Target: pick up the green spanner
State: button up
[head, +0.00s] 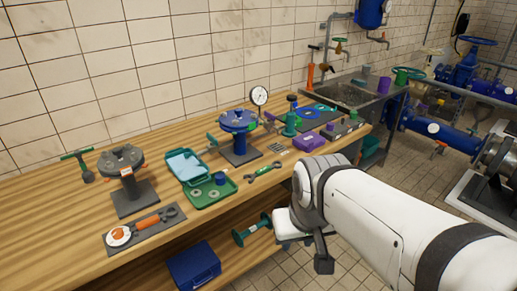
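The green spanner (264,172) lies flat on the wooden bench near its front edge, right of the green tray. It has a green handle and paler metal ends, and nothing covers it. My gripper (306,248) is below and to the right of the spanner in the picture, in front of the bench edge and apart from it. Its dark finger part points down. I see it mostly from the side and back, so whether its fingers are apart is unclear.
A green tray (212,203) with washers, a blue-topped stand (239,144) and a purple box (308,141) surround the spanner. A grey stand (124,167) and a dark mat (159,234) with tools are left. A blue case (194,266) sits on the lower shelf.

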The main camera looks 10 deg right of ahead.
aim_at(257, 173)
jog(key=z, duration=0.05)
jog(key=i, duration=1)
jog(key=z, duration=0.05)
